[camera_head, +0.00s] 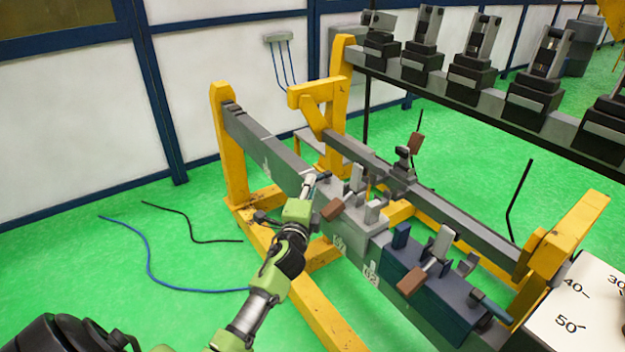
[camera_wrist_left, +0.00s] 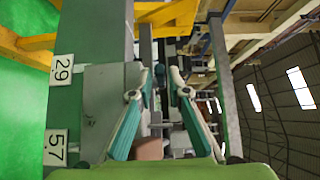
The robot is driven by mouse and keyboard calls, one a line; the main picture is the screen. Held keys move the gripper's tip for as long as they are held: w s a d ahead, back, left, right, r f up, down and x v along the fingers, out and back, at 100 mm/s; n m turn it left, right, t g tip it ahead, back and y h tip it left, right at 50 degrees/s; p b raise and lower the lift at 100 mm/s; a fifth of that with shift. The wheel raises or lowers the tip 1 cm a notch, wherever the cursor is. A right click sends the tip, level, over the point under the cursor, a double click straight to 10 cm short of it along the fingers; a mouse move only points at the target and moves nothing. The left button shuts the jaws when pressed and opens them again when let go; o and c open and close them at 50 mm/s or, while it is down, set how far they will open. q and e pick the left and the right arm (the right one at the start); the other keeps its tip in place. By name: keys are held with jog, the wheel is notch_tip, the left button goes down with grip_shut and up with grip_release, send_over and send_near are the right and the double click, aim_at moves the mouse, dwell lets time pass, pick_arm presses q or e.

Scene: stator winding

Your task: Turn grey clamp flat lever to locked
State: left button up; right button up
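The grey clamp (camera_head: 372,214) sits on the long grey beam, with a brown-handled lever (camera_head: 332,209) at its near left side. A thin dark bar (camera_head: 323,175) shows at its upper left end; I cannot tell if this is the flat lever. My left gripper (camera_head: 310,180) is at that end. In the left wrist view, the fingers (camera_wrist_left: 163,76) are apart with a gap between the tips, and the clamp's grey side (camera_wrist_left: 103,100) is left of them. A brown block (camera_wrist_left: 149,149) shows low between the fingers. Contact with the lever is unclear. My right gripper is out of view.
A dark blue clamp (camera_head: 425,290) with its own brown handle sits further right on the beam. A yellow frame (camera_head: 232,150) holds the beams. A row of black clamps (camera_head: 470,80) stands behind.

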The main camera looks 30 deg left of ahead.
aim_at(319, 177)
pick_arm(q)
jog(key=shift+x, duration=1.6)
grip_shut()
